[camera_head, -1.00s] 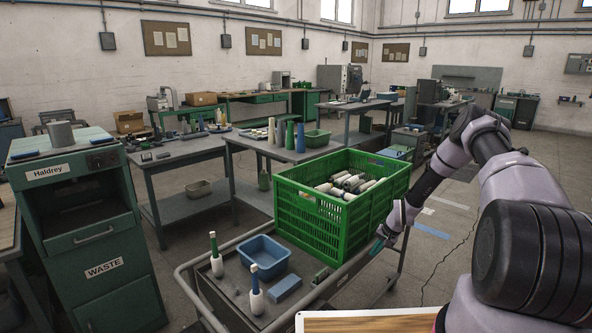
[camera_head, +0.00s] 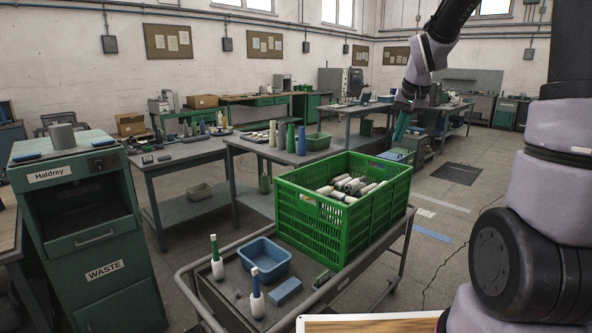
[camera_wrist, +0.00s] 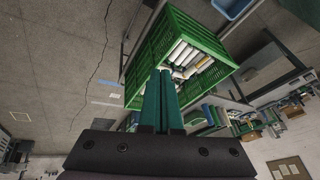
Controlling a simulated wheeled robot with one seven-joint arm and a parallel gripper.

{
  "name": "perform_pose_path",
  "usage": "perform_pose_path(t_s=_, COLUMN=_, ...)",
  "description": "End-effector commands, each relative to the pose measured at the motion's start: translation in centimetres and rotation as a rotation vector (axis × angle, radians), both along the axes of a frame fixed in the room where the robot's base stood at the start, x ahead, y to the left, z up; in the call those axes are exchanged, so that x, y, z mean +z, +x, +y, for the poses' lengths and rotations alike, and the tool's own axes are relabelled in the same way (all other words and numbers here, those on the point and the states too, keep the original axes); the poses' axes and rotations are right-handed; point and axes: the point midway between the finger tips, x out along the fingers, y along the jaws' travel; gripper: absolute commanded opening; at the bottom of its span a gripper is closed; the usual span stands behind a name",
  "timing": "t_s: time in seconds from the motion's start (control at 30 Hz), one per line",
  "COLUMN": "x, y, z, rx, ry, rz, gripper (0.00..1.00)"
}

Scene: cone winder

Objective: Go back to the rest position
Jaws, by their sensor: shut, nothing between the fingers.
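My gripper (camera_head: 400,128) hangs in the air at the upper right of the head view, pointing down, above and behind the right side of the green crate. Its teal fingers are together with nothing between them. In the wrist view the two fingers (camera_wrist: 161,100) lie side by side, and the crate (camera_wrist: 160,30) shows beyond their tips. My arm is raised, with the forearm coming down from the top right of the head view.
The green crate (camera_head: 318,226) of white and dark bobbins stands on a grey cart (camera_head: 225,300). A waste cabinet (camera_head: 95,240) stands left. Open floor lies right.

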Motion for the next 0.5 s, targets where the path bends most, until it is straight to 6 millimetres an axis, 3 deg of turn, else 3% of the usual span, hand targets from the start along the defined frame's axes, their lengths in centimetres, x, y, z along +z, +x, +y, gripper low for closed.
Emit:
perform_pose_path(t_s=0.03, x=2.0, y=-1.9, z=0.4, rx=-0.002, ry=-0.001, rz=-0.023, gripper=0.00)
perform_pose_path(t_s=0.2, x=6.4, y=-8.7, z=1.4, rx=-0.008, ry=0.016, rz=-0.071, gripper=0.00)
perform_pose_path(t_s=0.33, x=8.6, y=-14.0, z=2.2, rx=-0.009, ry=0.044, rz=-0.109, gripper=0.00)
perform_pose_path(t_s=0.5, x=9.9, y=-20.1, z=3.1, rx=-0.002, ry=0.092, rz=-0.152, gripper=0.00)
